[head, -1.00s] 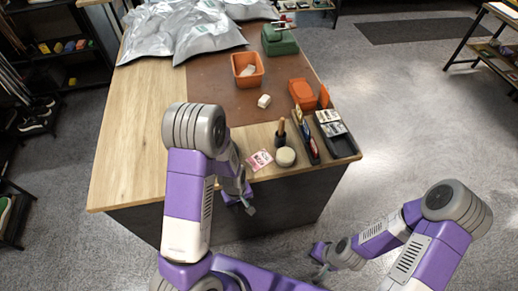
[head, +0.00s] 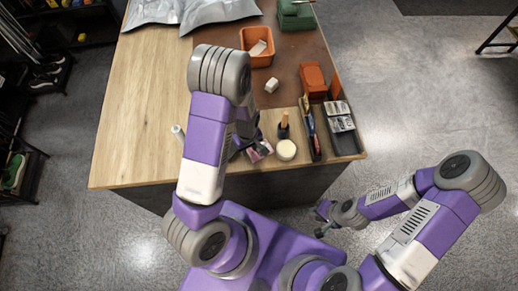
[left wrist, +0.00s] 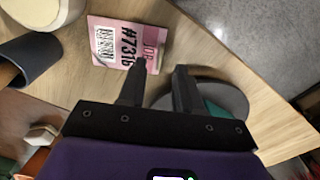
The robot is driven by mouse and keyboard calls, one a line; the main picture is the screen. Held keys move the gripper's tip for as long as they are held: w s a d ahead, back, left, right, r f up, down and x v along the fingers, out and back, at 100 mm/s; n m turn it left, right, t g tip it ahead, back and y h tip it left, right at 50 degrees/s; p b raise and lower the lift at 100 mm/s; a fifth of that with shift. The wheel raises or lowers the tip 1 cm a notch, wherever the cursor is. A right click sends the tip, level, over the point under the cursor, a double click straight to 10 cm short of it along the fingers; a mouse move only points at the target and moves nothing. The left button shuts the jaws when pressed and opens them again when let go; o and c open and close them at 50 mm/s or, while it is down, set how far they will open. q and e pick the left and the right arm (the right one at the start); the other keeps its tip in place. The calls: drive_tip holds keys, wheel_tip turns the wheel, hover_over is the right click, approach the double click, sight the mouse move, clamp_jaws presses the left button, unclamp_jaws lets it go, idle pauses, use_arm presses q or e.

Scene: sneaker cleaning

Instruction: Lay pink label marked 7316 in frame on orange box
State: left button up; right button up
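The pink label (left wrist: 120,40) marked #7316 lies flat on the wooden tabletop in the left wrist view. It also shows partly in the head view (head: 260,150), near the table's front edge. My left gripper (left wrist: 161,66) is open and empty, its fingers pointing at the label's near edge. One fingertip overlaps the label's corner in the picture; I cannot tell whether it touches. An orange box (head: 313,78) sits on the brown mat, farther back and to the right. Its frame is too small to make out. My right gripper (head: 322,226) hangs off the table in front; its fingers are unclear.
A cream round tin (head: 286,150) and a dark holder with a wooden handle (head: 284,128) stand beside the label. A black tray (head: 342,125) lies right. An orange bin (head: 257,45), a white block (head: 272,85) and a green box (head: 296,15) are farther back.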

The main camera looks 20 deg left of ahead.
sight(249, 154)
use_arm(q)
drive_tip(key=shift+f, duration=1.8)
clamp_jaws()
